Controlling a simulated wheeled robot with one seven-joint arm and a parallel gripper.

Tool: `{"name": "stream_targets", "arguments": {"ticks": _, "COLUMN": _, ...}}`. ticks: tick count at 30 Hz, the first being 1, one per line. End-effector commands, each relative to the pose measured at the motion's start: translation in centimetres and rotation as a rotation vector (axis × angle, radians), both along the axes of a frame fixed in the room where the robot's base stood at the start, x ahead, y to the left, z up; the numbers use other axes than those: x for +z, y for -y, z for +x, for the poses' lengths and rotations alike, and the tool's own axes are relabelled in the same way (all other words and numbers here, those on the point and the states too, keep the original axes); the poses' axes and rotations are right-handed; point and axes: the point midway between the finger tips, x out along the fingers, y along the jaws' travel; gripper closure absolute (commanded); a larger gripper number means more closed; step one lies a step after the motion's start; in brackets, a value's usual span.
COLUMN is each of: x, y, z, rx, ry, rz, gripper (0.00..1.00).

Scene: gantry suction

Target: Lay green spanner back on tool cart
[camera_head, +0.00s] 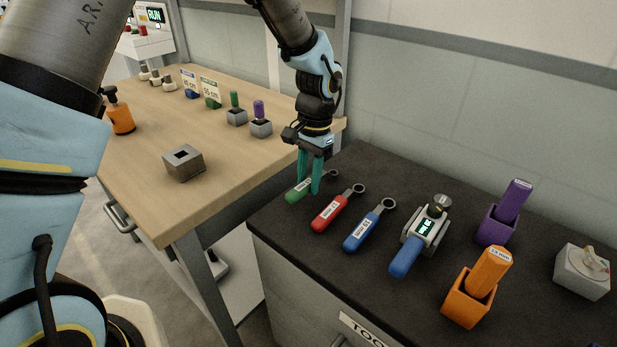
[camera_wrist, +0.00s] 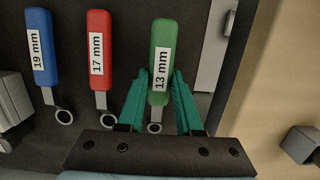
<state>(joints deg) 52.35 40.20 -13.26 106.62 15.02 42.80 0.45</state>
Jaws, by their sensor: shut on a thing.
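The green spanner (camera_head: 297,192) is at the left end of the tool cart's black top (camera_head: 285,226), beside the red spanner (camera_head: 333,212). My gripper (camera_head: 310,188) is over it, fingers pointing down. In the wrist view the green spanner (camera_wrist: 162,60), labelled 13 mm, lies between the two teal fingers (camera_wrist: 162,95), which are shut on it near the lower end of its handle. Its ring end shows beyond the fingers. The spanner is at or very near the cart top; I cannot tell whether it touches.
A blue spanner (camera_head: 368,228) lies right of the red one. Farther right are a blue-handled tool with a display (camera_head: 419,240), an orange holder (camera_head: 470,298), a purple holder (camera_head: 497,222) and a grey dial box (camera_head: 582,272). A wooden bench (camera_head: 215,150) stands left of the cart.

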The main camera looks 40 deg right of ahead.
Motion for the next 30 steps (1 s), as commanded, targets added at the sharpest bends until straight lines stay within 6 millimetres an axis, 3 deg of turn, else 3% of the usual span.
{"name": "stream_targets", "arguments": {"ticks": 12, "x": -0.83, "y": 0.00, "z": 0.01, "rx": 0.000, "ry": 0.000, "rz": -0.001, "gripper": 1.00}}
{"name": "stream_targets", "arguments": {"ticks": 13, "x": -0.73, "y": 0.00, "z": 0.01, "rx": 0.001, "ry": 0.000, "rz": -0.001, "gripper": 0.62}}
{"name": "stream_targets", "arguments": {"ticks": 18, "x": -0.70, "y": 0.00, "z": 0.01, "rx": 0.001, "ry": 0.000, "rz": -0.001, "gripper": 0.43}}
{"name": "stream_targets", "arguments": {"ticks": 21, "x": -0.69, "y": 0.00, "z": 0.01, "rx": 0.001, "ry": 0.000, "rz": -0.001, "gripper": 0.36}}
{"name": "stream_targets", "arguments": {"ticks": 30, "x": -0.14, "y": 0.04, "z": 0.04, "rx": 0.001, "ry": 0.002, "rz": -0.002, "gripper": 0.36}}
